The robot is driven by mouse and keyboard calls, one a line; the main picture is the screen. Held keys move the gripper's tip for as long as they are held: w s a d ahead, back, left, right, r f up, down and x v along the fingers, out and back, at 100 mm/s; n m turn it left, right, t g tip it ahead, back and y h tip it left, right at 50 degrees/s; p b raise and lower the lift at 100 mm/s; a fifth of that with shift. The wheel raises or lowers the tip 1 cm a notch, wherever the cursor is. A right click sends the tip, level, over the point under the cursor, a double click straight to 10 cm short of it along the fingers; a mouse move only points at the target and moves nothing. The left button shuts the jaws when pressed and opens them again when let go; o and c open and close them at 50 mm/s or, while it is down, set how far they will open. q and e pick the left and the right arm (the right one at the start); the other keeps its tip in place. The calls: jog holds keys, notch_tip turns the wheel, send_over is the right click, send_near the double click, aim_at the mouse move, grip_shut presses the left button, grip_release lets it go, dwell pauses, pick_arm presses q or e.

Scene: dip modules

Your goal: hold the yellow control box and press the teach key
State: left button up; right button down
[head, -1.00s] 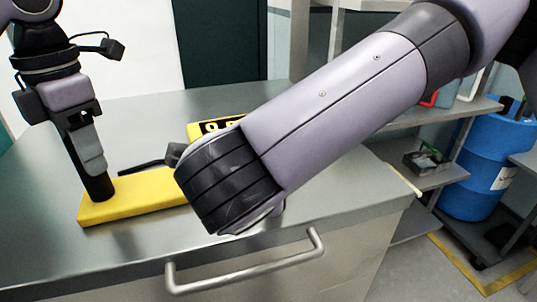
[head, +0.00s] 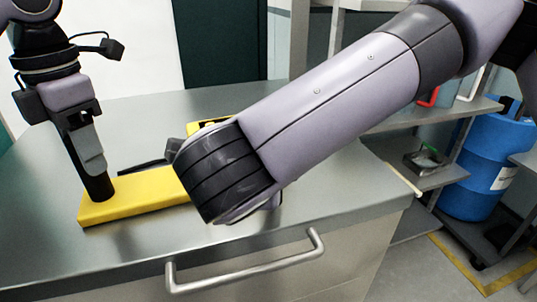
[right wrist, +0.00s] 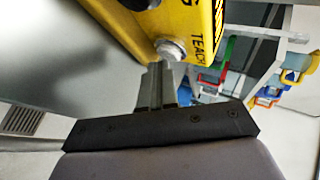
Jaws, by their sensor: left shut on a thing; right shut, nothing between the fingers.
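The yellow control box (head: 125,200) lies on the grey countertop at left in the head view, its middle covered by my right arm. A black post (head: 100,188) stands on its left end. My left gripper (head: 97,174) is shut on this post from above. The right wrist view shows a yellow face (right wrist: 115,20) with the word TEACH beside a round silver teach key (right wrist: 170,50). My right gripper (right wrist: 158,72) is shut and empty, its tips at the edge of the key. I cannot tell whether they touch. In the head view my right arm hides this gripper.
The countertop (head: 330,190) is clear to the right of my right arm. A drawer handle (head: 245,266) sticks out below its front edge. A shelf rack (head: 405,185) and a blue barrel (head: 490,165) stand at right.

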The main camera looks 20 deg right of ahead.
jog(key=shift+w, duration=0.15)
dwell(0.7)
jog(key=shift+s, duration=1.1)
jog(key=shift+s+d, duration=0.2)
jog(key=shift+s, duration=2.3)
pick_arm(q)
jog(key=o, duration=1.1)
jog(key=shift+c, duration=0.2)
